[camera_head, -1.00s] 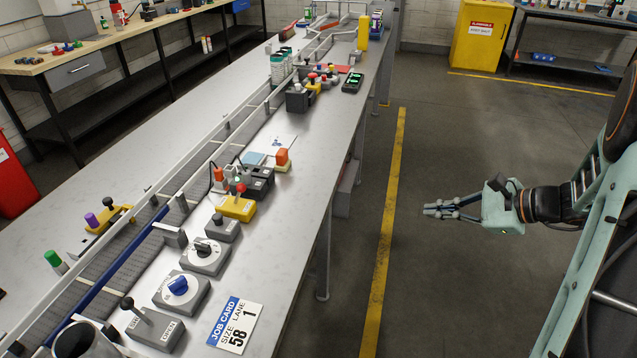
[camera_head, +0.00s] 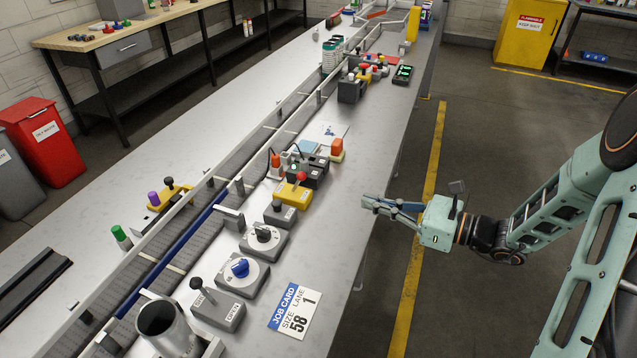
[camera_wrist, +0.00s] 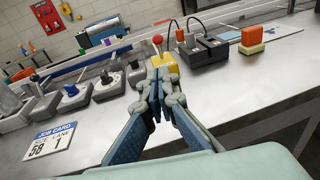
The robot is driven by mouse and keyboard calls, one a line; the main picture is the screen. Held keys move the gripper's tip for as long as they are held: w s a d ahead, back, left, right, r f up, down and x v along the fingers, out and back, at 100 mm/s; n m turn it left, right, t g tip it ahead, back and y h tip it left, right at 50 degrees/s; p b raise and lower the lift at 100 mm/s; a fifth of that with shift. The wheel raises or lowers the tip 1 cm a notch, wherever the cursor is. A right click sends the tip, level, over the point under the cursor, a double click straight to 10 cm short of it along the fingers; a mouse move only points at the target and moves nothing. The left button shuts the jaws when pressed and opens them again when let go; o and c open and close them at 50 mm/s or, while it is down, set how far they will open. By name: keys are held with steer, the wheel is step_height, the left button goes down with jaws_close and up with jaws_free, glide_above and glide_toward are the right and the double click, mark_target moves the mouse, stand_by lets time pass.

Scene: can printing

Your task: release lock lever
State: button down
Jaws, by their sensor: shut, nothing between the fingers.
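Several levers and knobs stand in a row on the bench, and I cannot tell for certain which is the lock lever. One is a red-knobbed lever on a yellow base (camera_head: 293,194); it also shows in the wrist view (camera_wrist: 162,60), just beyond my fingertips. My gripper (camera_head: 367,202) is shut and empty at the bench's right edge, apart from every control. In the wrist view my gripper's fingers (camera_wrist: 158,100) point toward the row.
A job card (camera_head: 296,311) reads size 58, lane 1. A black box (camera_head: 306,172) and an orange-topped block (camera_head: 337,148) lie beyond. A conveyor (camera_head: 180,245) runs behind the row.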

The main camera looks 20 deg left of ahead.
steer(key=p, duration=0.2)
glide_toward(297, 182)
steer(key=a, duration=0.1)
steer(key=w+a, duration=0.1)
steer(key=a, duration=0.2)
steer(key=shift+w+a+r, duration=0.1)
steer(key=shift+w+r, duration=0.15)
steer(key=shift+w, duration=0.05)
steer(key=shift+r, duration=0.15)
steer(key=shift+a+r, duration=0.15)
steer(key=shift+h+p, duration=0.4)
